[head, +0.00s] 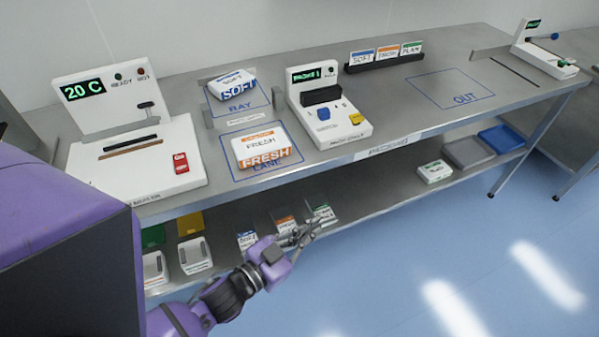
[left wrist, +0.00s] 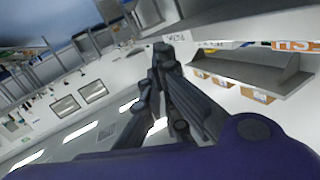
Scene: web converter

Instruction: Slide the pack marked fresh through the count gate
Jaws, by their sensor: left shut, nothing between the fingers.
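The pack marked FRESH (head: 262,147), white with an orange band, lies in the blue outlined LANE area on the steel bench. A pack marked SOFT (head: 234,85), white with blue, lies behind it in the BAY area. To the right of the lane stands a white device (head: 328,138) with a small green display, a blue and a yellow button; I cannot tell for sure that it is the count gate. My left gripper (head: 308,231) is shut and empty in front of the bench, below its top, apart from the packs. It also shows in the left wrist view (left wrist: 163,52). My right gripper is not in view.
A white sealer-like machine (head: 128,150) reading 20 C stands at the left. A rack (head: 384,62) of several cards stands at the back. The OUT area (head: 450,88) is empty. The lower shelf (head: 365,195) holds cards and trays.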

